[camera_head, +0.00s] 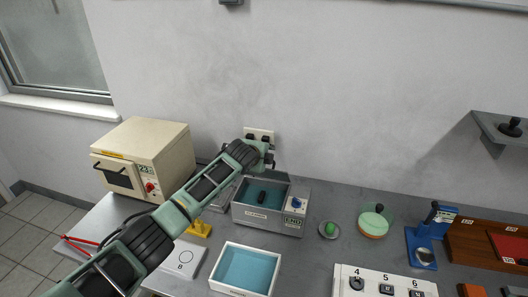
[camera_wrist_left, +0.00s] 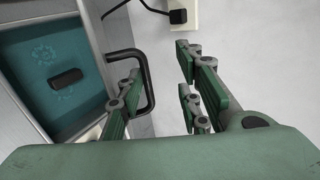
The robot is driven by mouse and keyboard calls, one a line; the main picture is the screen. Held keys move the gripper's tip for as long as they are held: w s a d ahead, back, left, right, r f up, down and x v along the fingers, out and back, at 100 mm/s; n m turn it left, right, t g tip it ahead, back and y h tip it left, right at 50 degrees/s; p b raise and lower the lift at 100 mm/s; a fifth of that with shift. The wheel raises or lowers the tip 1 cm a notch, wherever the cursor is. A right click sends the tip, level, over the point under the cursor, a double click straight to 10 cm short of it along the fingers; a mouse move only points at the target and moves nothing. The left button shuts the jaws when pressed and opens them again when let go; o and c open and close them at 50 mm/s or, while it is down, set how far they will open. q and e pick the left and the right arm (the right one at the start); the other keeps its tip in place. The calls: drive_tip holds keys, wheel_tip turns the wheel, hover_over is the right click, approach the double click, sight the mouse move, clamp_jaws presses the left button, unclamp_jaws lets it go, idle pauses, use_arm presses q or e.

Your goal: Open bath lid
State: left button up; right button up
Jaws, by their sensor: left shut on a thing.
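The bath (camera_head: 266,221) is a metal box with a teal basin and a control panel on its right. Its basin is uncovered in the head view, and a small dark object (camera_head: 262,197) lies inside; the wrist view also shows this object (camera_wrist_left: 66,78). My left gripper (camera_head: 266,150) is above the back of the bath, near the wall outlet. In the left wrist view, a black handle (camera_wrist_left: 147,78) on a metal edge is by the left finger of my left gripper (camera_wrist_left: 160,100). My right gripper is not in view.
A cream oven (camera_head: 145,160) stands at the left. A white tray with blue inside (camera_head: 246,268) is in front of the bath. The wall outlet (camera_head: 259,134) with plugs is behind. A green-topped round item (camera_head: 374,222) and a blue press (camera_head: 426,245) stand to the right.

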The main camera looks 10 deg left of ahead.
use_arm(q)
drive_tip(key=r, duration=0.3)
drive_tip(key=shift+w+r+p, duration=0.2)
drive_tip(key=shift+w+p, duration=0.1)
drive_tip(key=shift+s+r, duration=0.2)
drive_tip(key=shift+r, duration=0.15)
drive_tip(key=shift+t, duration=0.3)
drive_tip(key=v, duration=0.4)
drive_tip(key=shift+w+r, duration=0.1)
drive_tip(key=shift+r, duration=0.05)
drive_tip(key=shift+d, duration=0.1)
drive_tip(key=shift+w, duration=0.15)
drive_tip(key=v, duration=1.1)
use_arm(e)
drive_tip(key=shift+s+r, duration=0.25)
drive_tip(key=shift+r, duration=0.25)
